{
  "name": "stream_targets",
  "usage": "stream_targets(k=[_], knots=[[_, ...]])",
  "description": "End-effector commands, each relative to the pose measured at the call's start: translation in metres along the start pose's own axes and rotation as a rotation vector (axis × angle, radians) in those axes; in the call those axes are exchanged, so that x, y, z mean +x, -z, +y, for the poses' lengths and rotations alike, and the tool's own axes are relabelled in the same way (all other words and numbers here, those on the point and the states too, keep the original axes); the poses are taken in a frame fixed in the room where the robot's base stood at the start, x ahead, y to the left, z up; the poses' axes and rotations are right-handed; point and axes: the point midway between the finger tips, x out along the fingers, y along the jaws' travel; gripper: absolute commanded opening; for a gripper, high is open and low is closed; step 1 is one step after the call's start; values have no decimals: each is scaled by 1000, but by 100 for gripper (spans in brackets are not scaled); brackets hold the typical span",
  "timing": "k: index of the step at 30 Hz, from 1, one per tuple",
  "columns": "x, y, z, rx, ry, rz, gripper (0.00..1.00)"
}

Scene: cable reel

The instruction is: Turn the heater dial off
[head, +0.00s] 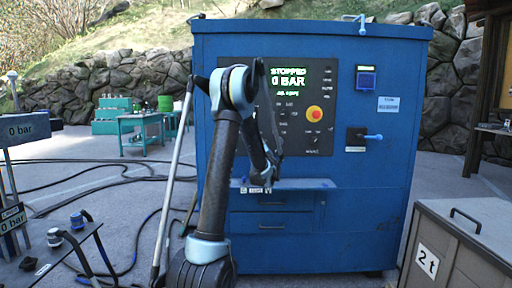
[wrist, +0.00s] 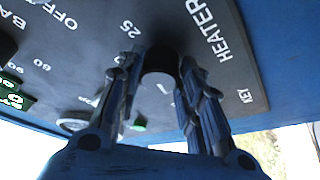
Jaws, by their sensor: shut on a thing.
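The heater dial (wrist: 158,79) is a round black knob on the dark control panel, beside the printed word HEATER in the wrist view. My gripper (wrist: 162,60) has one finger on each side of the dial and is shut on it. Numbers and the word OFF are printed to the left of the dial. The dial's pointer mark cannot be made out. In the head view my arm covers the left part of the control panel (head: 318,138), and the dial and fingertips are hidden.
The panel is on a large blue cabinet (head: 395,200) with a lit display (head: 289,77) reading STOPPED 0 BAR. A red button (head: 314,114) and a blue-handled lever (head: 372,137) are to the right. A lidded box (head: 465,240) stands at front right.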

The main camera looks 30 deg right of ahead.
Motion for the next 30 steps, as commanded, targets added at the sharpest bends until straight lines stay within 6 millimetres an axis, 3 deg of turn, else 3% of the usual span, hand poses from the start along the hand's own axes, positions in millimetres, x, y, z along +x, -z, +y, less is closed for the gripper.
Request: stream_targets(k=[12,29,30], knots=[[0,2,-2,-184,81,6,10],[0,2,-1,-214,94,6,10],[0,2,-1,-214,94,6,38]])
